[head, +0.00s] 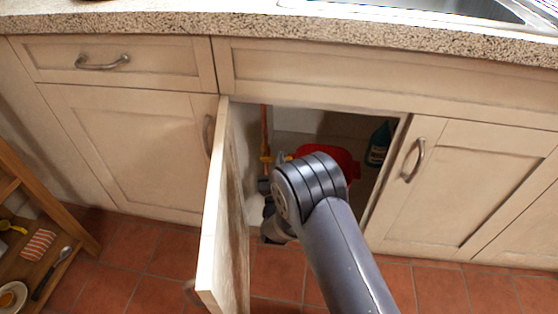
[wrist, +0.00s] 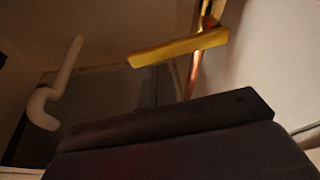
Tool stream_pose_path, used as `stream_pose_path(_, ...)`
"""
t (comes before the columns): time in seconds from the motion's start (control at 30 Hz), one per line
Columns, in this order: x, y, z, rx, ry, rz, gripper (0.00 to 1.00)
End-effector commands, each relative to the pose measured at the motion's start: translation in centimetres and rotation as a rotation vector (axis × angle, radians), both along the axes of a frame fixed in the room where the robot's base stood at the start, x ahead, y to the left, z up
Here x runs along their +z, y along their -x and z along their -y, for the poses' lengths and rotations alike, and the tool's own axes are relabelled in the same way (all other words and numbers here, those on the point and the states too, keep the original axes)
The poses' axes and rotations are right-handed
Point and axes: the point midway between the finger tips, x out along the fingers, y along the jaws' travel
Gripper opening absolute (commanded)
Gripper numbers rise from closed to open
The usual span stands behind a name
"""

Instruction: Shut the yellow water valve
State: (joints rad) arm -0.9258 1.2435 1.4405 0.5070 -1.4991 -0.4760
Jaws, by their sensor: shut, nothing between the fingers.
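The yellow valve handle (wrist: 180,47) shows in the wrist view as a flat lever crossing a copper pipe (wrist: 194,72), its long end pointing left. In the head view the yellow valve (head: 266,157) is small, on the upright copper pipe (head: 264,125) inside the open cabinet, just left of my arm's wrist. My gripper (wrist: 165,122) is a dark shape across the lower wrist view, shut and empty. A gap shows between it and the handle, which lies above it in the picture. In the head view my arm mostly hides my gripper.
The open cabinet door (head: 225,215) stands left of my arm. Inside are a red object (head: 342,158), partly hidden, and a teal bottle (head: 379,145). A white curved pipe (wrist: 55,90) is at left in the wrist view. A wooden shelf (head: 75,228) stands at far left.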

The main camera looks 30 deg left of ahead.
Motion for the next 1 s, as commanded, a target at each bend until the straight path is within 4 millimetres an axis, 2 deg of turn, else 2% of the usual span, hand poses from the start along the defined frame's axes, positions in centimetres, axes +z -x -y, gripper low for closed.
stream_pose_path(0.37, -0.2, 0.0, 0.1, 0.000, -0.005, -0.002, 0.00)
stream_pose_path(0.6, -1.3, -0.1, 0.5, -0.002, -0.126, -0.041, 0.00)
stream_pose_path(0.7, -1.9, -0.2, 0.7, -0.001, -0.127, -0.042, 0.00)
stream_pose_path(1.0, -1.8, -0.2, 0.7, -0.001, -0.127, -0.040, 0.00)
